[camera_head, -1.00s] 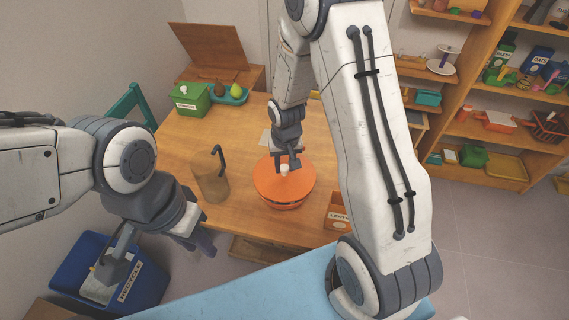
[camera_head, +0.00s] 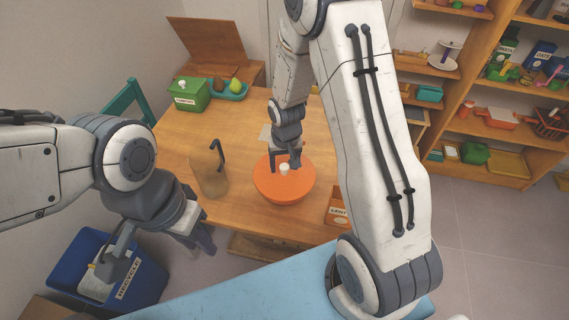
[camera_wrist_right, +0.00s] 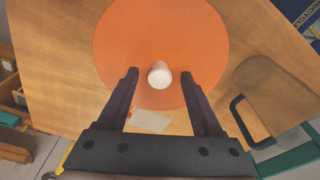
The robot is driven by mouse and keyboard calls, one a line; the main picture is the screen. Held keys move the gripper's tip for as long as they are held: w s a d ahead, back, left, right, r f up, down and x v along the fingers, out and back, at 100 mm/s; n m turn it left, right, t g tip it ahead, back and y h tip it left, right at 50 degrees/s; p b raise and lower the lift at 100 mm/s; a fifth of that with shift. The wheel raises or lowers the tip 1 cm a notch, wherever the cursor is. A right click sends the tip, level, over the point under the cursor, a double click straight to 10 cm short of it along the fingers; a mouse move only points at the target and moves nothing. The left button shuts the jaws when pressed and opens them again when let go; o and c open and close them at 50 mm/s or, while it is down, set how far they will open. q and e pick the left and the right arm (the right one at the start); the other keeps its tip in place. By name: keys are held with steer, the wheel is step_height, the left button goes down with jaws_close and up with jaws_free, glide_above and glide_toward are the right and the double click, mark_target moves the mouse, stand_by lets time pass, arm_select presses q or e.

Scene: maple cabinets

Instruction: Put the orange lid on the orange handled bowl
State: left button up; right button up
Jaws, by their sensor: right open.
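The orange lid (camera_head: 300,183), a flat disc with a white knob (camera_head: 284,169), lies on top of the orange bowl (camera_head: 284,201) on the wooden table. The lid looks level and covers the bowl's opening; little of the bowl shows and I cannot make out its handles. In the right wrist view the lid (camera_wrist_right: 160,30) fills the top centre, with the knob (camera_wrist_right: 159,75) between the fingertips. My right gripper (camera_head: 287,158) is open at the knob, with gaps on both sides. My left gripper (camera_head: 203,243) hangs away from the lid, in front of the table; its jaw opening is unclear.
A brown container with a dark handle (camera_head: 211,177) stands left of the bowl. A small labelled box (camera_head: 338,208) is at the right table edge. A green box (camera_head: 188,94) and a teal tray with fruit (camera_head: 232,94) stand at the back. A blue recycling bin (camera_head: 140,279) is below left.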

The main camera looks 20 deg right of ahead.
step_height(320, 180, up, 10)
steer(key=s, duration=0.1)
steer(key=shift+r, duration=0.25)
steer(key=s+a+r+n, duration=0.2)
steer(key=s+a+n, duration=0.1)
steer(key=s, duration=0.4)
steer(key=s+a+r+n+g, duration=0.1)
steer(key=s+a+r+n, duration=0.2)
steer(key=s+a, duration=0.3)
steer(key=s+a+r+n+y, duration=0.1)
steer(key=s+a+r+n, duration=0.2)
steer(key=s, duration=0.6)
steer(key=shift+s+a+n, duration=0.25)
steer(key=shift+a+n, duration=0.05)
steer(key=shift+a, duration=0.7)
steer(key=shift+r, duration=0.1)
